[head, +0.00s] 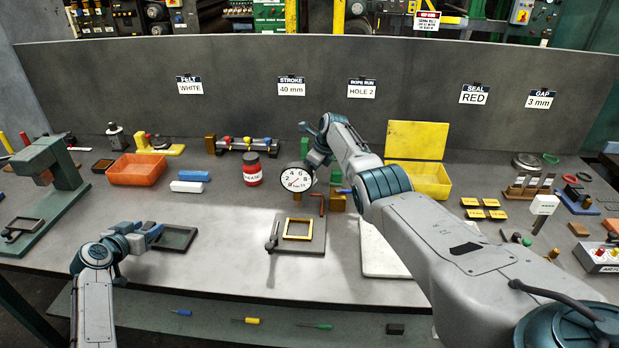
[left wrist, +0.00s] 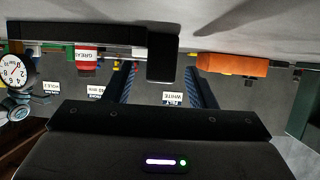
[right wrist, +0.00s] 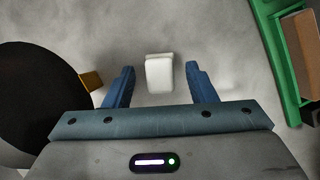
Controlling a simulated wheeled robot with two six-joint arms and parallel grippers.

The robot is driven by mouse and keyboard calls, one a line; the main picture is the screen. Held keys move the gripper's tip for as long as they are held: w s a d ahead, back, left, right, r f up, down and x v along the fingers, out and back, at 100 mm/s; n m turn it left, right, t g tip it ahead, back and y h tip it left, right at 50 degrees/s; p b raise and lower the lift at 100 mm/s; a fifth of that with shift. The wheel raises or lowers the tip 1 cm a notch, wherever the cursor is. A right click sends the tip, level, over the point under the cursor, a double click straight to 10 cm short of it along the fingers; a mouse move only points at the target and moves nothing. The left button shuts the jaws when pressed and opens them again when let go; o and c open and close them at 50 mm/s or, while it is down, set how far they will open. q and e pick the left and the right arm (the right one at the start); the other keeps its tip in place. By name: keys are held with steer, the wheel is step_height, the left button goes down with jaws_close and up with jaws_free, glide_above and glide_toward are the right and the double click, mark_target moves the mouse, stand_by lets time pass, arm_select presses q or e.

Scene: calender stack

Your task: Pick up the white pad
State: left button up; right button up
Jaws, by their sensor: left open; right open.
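A small white pad (head: 187,187) lies flat on the bench in the head view, just in front of a blue pad (head: 193,176). My left gripper (head: 152,232) is open and empty, low at the left beside a dark shallow tray (head: 180,238). My right gripper (head: 312,143) is open above the bench behind the dial gauge (head: 296,178). In the right wrist view a white block (right wrist: 159,73) stands beyond and between its open fingers, apart from both. I cannot tell whether that block is the white pad of the head view.
An orange bin (head: 138,170) and a red grease jar (head: 252,169) stand near the pads. A yellow open box (head: 418,178) stands right of centre. A plate with a brass frame (head: 298,229) lies at front centre. A dark round shape (right wrist: 35,105) and a green frame (right wrist: 276,55) flank my right gripper.

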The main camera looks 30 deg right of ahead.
jaws_close()
step_height(320, 180, up, 10)
stand_by(0.6)
